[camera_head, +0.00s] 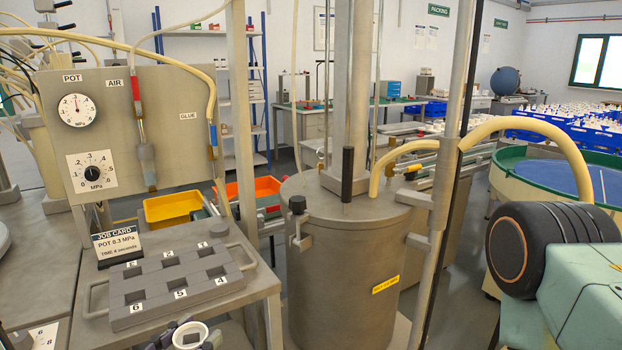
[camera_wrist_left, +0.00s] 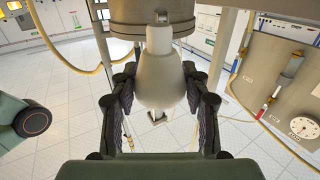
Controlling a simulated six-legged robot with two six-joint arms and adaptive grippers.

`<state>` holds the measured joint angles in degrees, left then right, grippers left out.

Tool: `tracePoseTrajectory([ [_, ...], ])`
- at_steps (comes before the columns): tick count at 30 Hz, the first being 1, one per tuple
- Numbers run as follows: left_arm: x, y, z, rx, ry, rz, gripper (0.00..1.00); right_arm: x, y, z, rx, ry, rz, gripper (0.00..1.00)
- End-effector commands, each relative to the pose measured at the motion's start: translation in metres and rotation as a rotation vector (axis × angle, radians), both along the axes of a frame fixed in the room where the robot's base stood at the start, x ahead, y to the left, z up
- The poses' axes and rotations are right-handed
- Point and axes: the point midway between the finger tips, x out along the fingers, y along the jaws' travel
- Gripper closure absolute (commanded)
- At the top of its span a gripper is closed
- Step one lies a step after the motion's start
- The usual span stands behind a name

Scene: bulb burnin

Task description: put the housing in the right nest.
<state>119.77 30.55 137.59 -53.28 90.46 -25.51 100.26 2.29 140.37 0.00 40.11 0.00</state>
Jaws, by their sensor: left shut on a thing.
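The housing (camera_head: 190,334) shows in the head view as a white rim with a dark opening, at the bottom edge left of centre. In the left wrist view it is a pale, bulb-shaped body (camera_wrist_left: 160,85) with a narrower neck. My left gripper (camera_head: 180,341) is shut on it, one dark finger on each side. The gripper is in front of the grey nest block (camera_head: 190,310), on the near side. The block has two rows of square dark pockets, numbered 1 to 3 at the back and 4 to 6 in front; they look empty. My right gripper is out of view.
A job card (camera_head: 117,241) reading "POT 0.3 MPa, TIME 4 seconds" stands behind the block. A gauge panel (camera_head: 140,130) with hanging tubes rises behind it. A steel post (camera_head: 240,130) and large pot (camera_head: 345,260) stand to the right. Yellow (camera_head: 172,207) and orange bins lie beyond.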

Motion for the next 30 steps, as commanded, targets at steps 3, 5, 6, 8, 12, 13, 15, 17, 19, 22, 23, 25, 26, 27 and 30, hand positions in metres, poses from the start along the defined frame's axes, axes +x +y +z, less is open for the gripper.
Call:
tracePoseTrajectory([
  [3, -0.016, -0.001, -0.021, 0.002, 0.003, -0.010, 0.76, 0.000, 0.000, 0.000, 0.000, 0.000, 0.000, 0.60],
  [5, -0.020, 0.000, -0.028, 0.001, 0.003, -0.006, 0.76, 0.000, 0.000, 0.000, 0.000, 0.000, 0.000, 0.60],
  [6, -0.022, 0.001, -0.031, 0.002, 0.001, -0.002, 0.76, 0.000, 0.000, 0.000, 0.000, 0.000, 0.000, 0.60],
  [8, -0.024, 0.002, -0.035, 0.003, 0.001, 0.000, 0.76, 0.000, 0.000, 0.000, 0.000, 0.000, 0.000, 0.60],
  [12, -0.026, 0.002, -0.039, 0.003, -0.003, 0.003, 0.76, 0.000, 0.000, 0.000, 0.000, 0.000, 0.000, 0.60],
  [13, -0.026, 0.002, -0.039, 0.003, -0.004, 0.003, 0.76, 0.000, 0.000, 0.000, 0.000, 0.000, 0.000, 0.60],
  [15, -0.026, 0.002, -0.039, 0.003, -0.004, 0.003, 0.76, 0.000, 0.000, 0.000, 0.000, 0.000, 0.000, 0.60],
  [17, -0.026, 0.002, -0.039, 0.003, -0.004, 0.003, 0.76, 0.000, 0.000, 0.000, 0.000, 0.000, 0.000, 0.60],
  [19, -0.026, 0.002, -0.039, 0.003, -0.004, 0.003, 0.76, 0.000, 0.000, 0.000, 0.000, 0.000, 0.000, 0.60],
  [22, -0.026, 0.002, -0.039, 0.002, -0.003, 0.003, 0.76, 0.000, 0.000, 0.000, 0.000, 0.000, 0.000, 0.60],
  [23, -0.026, 0.002, -0.039, 0.002, -0.003, 0.003, 0.76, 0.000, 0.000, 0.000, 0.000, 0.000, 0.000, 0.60],
  [25, -0.026, 0.002, -0.039, 0.002, -0.003, 0.003, 0.76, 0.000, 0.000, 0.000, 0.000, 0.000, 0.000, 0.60],
  [26, -0.026, 0.002, -0.039, 0.002, -0.003, 0.003, 0.76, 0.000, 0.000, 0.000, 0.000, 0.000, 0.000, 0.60],
  [27, -0.026, 0.002, -0.039, 0.002, -0.003, 0.003, 0.76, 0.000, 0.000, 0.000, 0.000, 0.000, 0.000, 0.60],
  [30, -0.026, 0.003, -0.039, 0.002, -0.003, 0.004, 0.76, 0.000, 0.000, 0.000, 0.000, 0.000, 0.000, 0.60],
])
